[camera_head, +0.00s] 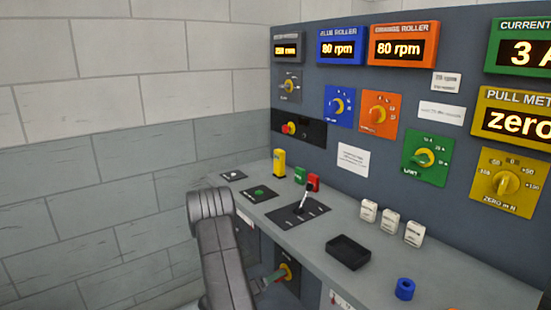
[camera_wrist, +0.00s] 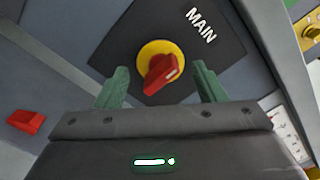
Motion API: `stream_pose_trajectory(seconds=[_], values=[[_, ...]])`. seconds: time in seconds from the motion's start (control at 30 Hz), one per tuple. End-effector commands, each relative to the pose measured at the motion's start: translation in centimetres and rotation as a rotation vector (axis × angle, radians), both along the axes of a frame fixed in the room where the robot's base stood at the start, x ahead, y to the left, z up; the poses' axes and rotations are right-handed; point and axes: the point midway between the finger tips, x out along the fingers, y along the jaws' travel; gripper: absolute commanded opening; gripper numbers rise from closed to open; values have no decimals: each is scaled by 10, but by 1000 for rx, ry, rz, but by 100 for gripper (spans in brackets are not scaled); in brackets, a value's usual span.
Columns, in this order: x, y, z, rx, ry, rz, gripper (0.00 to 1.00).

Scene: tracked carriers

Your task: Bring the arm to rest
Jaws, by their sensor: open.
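My gripper (camera_wrist: 160,70) is open in the wrist view, with its two green fingers spread wide. Between them in the picture is the red handle (camera_wrist: 162,74) of a rotary switch on a yellow disc (camera_wrist: 152,50), on a dark plate (camera_wrist: 205,62) marked MAIN. Gaps show between the handle and both fingers, and nothing is held. In the head view my arm reaches down in front of the desk. My gripper (camera_head: 271,279) shows low there, close to the yellow switch (camera_head: 285,272) on the desk's front panel. My arm hides part of that panel.
The grey desk top (camera_head: 275,225) bears a lever (camera_head: 305,198), a black tray (camera_head: 347,252), a blue ring (camera_head: 405,288) and several white blocks (camera_head: 390,221). A panel with displays and dials (camera_head: 340,105) rises behind. A red block-like part (camera_wrist: 26,121) shows left in the wrist view.

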Motion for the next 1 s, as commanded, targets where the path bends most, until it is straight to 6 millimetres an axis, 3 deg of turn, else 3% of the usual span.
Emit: stream_pose_trajectory(seconds=[0.7, 1.0], values=[[-2, -1, 0, 347, -477, 0, 64], [-2, -2, 2, 426, -586, 0, 64]])
